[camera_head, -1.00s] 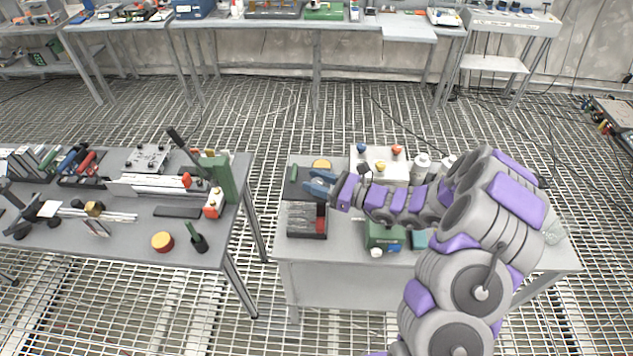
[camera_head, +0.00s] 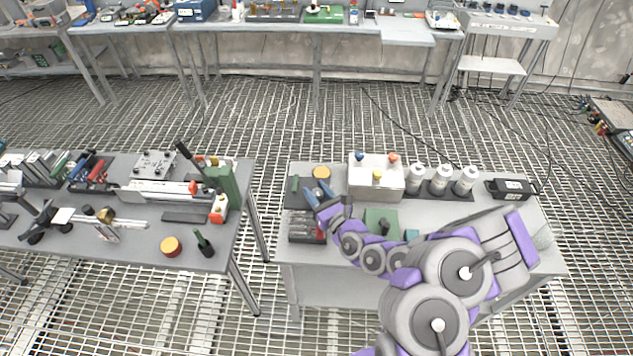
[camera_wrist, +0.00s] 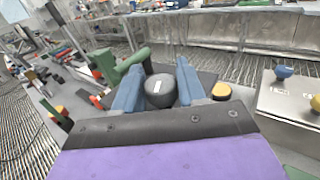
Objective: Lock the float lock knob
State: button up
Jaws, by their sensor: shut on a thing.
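A dark grey round knob (camera_wrist: 160,90) with a white mark on its top sits between the two blue fingers of my gripper (camera_wrist: 160,68) in the wrist view. The fingers are shut on the knob's sides. A green part (camera_wrist: 130,62) lies just beyond the knob and seems joined to it. In the head view my gripper (camera_head: 317,194) is over a dark base (camera_head: 297,200) on the right table, with a green piece (camera_head: 295,184) beside it. The knob itself is hidden there by the fingers.
A yellow-topped round button (camera_head: 321,172) stands right behind the gripper. A white box with coloured knobs (camera_head: 376,178) and several white bottles (camera_head: 444,179) stand to the right. A dark block (camera_head: 302,229) and a green box (camera_head: 381,220) are close in front.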

jog(key=shift+s+a+r+m+t+h+p, duration=0.1)
jog(key=shift+m+t+h+p, duration=0.15)
jog(key=shift+m+h+p, duration=0.25)
jog(key=shift+r+m+t+h+p, duration=0.1)
jog(key=shift+m+t+h+p, duration=0.2)
jog(key=shift+h+p, duration=0.35)
jog(key=shift+f+m+t+h+p, duration=0.15)
jog(key=shift+m+t+h+p, duration=0.35)
jog(key=shift+m+h, duration=0.45)
jog(key=m+h, duration=0.1)
jog(key=h, duration=0.1)
jog(key=m+t+h+b, duration=0.1)
jog(key=m+h, duration=0.1)
jog(key=h, duration=0.1)
jog(key=shift+m+h+b, duration=0.25)
jog(key=shift+h+b, duration=0.1)
jog(key=shift+h, duration=0.25)
jog(key=shift+m+h, duration=0.3)
jog(key=shift+h, duration=0.1)
jog(key=o, duration=0.9)
jog(key=shift+o, duration=0.2)
